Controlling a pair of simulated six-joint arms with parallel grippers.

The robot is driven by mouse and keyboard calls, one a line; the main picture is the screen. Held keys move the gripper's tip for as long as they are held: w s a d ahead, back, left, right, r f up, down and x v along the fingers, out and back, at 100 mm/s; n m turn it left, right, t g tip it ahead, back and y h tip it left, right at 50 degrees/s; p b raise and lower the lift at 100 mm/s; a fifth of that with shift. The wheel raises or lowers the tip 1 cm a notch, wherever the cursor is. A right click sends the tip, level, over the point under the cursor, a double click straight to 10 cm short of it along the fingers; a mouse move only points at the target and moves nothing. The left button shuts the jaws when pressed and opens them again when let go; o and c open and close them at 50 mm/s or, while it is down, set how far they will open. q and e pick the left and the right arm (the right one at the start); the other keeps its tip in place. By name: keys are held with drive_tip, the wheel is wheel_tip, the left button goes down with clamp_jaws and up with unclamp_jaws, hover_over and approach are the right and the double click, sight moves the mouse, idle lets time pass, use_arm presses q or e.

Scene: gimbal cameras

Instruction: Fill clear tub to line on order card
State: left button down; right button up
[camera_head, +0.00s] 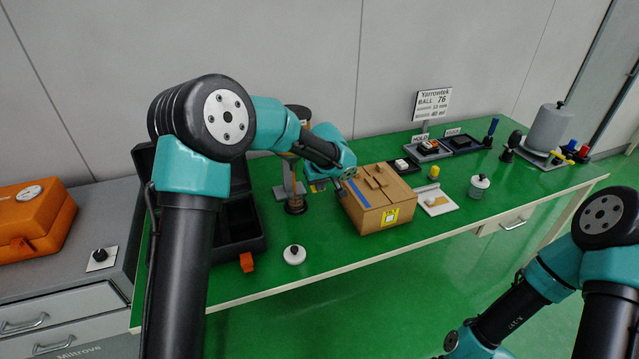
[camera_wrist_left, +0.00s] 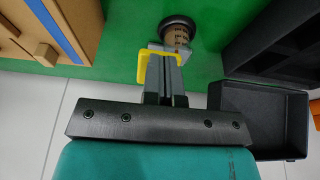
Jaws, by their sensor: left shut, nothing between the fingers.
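The order card (camera_head: 433,103) stands at the back of the green bench; it reads Yarrowtek, BALL 76, 15 mm and 40 ml, with some small print unclear. A hopper (camera_head: 297,113) with brownish contents stands on a grey stand at the bench's back, partly hidden by my left arm. Below it is a small clear tub (camera_head: 295,203) with a dark base; its fill level is too small to tell. My left gripper (camera_head: 318,182) is shut and empty beside the stand. In the left wrist view its fingers (camera_wrist_left: 166,72) are at a yellow U-shaped handle (camera_wrist_left: 143,66); contact is unclear. My right gripper is outside the view.
A cardboard box (camera_head: 377,205) stands just right of my left gripper. An open black case (camera_head: 240,222) is left of the stand. A white knobbed lid (camera_head: 294,255) lies in front. A lidded jar (camera_head: 479,187) and small trays (camera_head: 428,150) are farther right.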

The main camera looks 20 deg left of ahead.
use_arm(q)
drive_tip(key=shift+r, duration=0.15)
idle(0.4)
drive_tip(key=shift+r, duration=0.65)
drive_tip(key=s+d+v, duration=0.1)
drive_tip(key=v, duration=1.2)
drive_tip(key=shift+s+d, duration=0.2)
drive_tip(key=shift+s, duration=0.25)
idle(0.4)
